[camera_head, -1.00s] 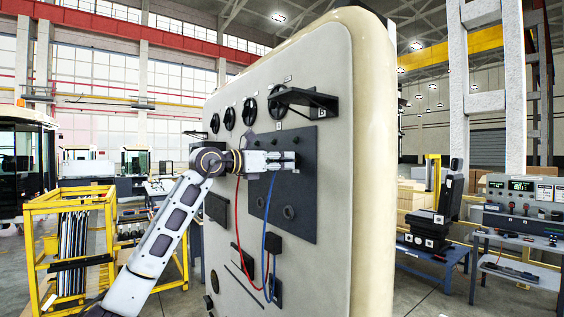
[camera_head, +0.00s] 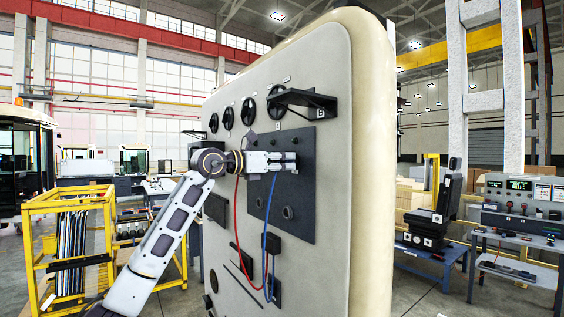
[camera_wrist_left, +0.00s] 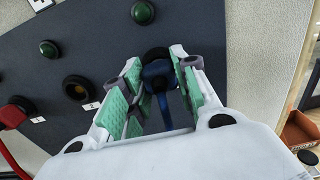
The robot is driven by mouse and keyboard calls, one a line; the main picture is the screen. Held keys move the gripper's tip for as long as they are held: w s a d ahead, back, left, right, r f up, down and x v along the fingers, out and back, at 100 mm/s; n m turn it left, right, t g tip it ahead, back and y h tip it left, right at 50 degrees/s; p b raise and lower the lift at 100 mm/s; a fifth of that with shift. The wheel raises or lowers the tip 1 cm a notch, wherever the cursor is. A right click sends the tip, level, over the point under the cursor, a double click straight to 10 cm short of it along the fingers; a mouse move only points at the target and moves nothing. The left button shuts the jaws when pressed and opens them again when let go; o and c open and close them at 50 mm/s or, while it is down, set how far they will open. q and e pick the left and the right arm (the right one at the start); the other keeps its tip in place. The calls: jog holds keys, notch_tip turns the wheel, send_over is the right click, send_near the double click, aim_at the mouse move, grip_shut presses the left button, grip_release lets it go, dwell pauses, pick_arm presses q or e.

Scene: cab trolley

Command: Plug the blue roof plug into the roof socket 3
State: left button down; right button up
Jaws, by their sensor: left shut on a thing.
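My left gripper (camera_head: 290,160) is at the dark panel (camera_head: 297,190) on the big cream cab wall. In the left wrist view its green-padded fingers (camera_wrist_left: 158,82) are closed around the blue roof plug (camera_wrist_left: 157,70). The plug's nose points at a black round socket (camera_wrist_left: 156,54) on the panel. The plug and socket overlap in the picture, and I cannot tell how deep the plug sits. The socket's number is hidden. The blue cable (camera_head: 266,225) hangs from the gripper to a box low on the wall. My right gripper is not in view.
A red plug (camera_wrist_left: 12,114) with a red cable (camera_head: 238,220) sits on the panel beside an empty black socket (camera_wrist_left: 76,87). Green round parts (camera_wrist_left: 144,12) are farther along. A black bracket (camera_head: 305,100) juts out above my gripper. A yellow rack (camera_head: 70,205) stands left.

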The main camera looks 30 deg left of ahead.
pick_arm(q)
jog(key=shift+w, duration=0.1)
jog(key=c, duration=1)
grip_release()
jog(key=shift+d, duration=0.1)
jog(key=shift+s, duration=0.2)
jog(key=v, duration=1.1)
jog(key=shift+s+a, duration=0.2)
jog(key=o, duration=1)
